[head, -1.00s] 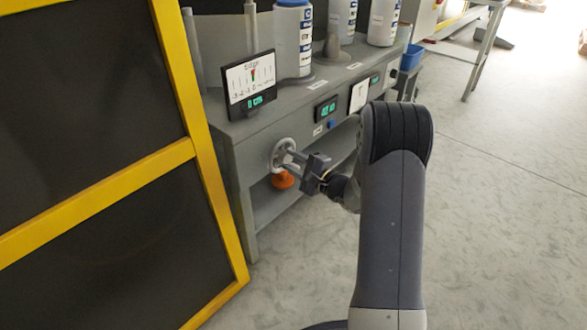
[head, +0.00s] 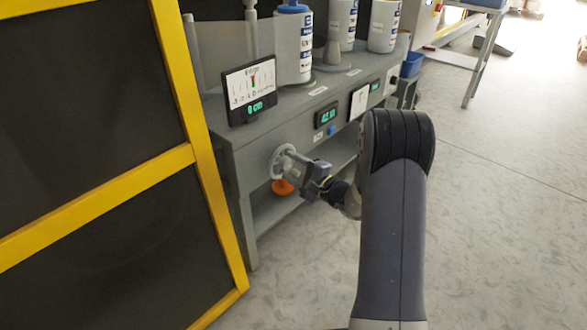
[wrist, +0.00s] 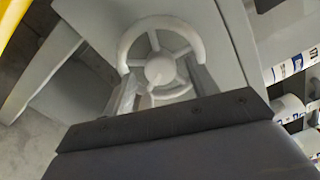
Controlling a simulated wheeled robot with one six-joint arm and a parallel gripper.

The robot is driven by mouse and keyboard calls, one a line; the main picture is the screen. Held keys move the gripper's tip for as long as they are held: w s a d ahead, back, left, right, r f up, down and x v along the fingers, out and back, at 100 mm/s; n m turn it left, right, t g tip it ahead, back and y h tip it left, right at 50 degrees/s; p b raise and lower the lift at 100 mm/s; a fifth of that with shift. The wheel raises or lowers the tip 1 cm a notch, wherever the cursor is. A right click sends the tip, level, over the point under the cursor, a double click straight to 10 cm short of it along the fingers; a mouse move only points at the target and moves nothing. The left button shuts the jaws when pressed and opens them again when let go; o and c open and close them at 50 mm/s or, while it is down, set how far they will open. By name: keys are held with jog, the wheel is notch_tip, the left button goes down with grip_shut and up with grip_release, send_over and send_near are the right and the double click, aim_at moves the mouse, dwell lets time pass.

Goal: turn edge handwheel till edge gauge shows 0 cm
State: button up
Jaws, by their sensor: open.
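The edge handwheel (head: 284,160) is a small light grey wheel with spokes on the front of the grey machine. It also shows in the wrist view (wrist: 160,70). My gripper (head: 298,165) is open at the wheel. In the wrist view its two fingers (wrist: 160,88) reach to the lower left and lower right of the wheel; whether they touch the rim I cannot tell. The edge gauge (head: 251,90) stands above on the machine top, with a white scale, a pointer near the middle and a green display that seems to read 0 cm.
An orange knob (head: 283,187) sits just below the handwheel. A yellow-framed dark panel (head: 185,160) stands close on the left. Several bottles (head: 292,45) stand on the machine top. More displays (head: 326,114) line its front.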

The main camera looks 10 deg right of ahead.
jog(key=p+v, duration=0.3)
jog(key=v, duration=0.7)
jog(key=shift+s+d, duration=0.25)
jog(key=shift+s, duration=0.05)
jog(key=b+x, duration=0.3)
jog(key=x, duration=0.8)
jog(key=shift+d, duration=0.1)
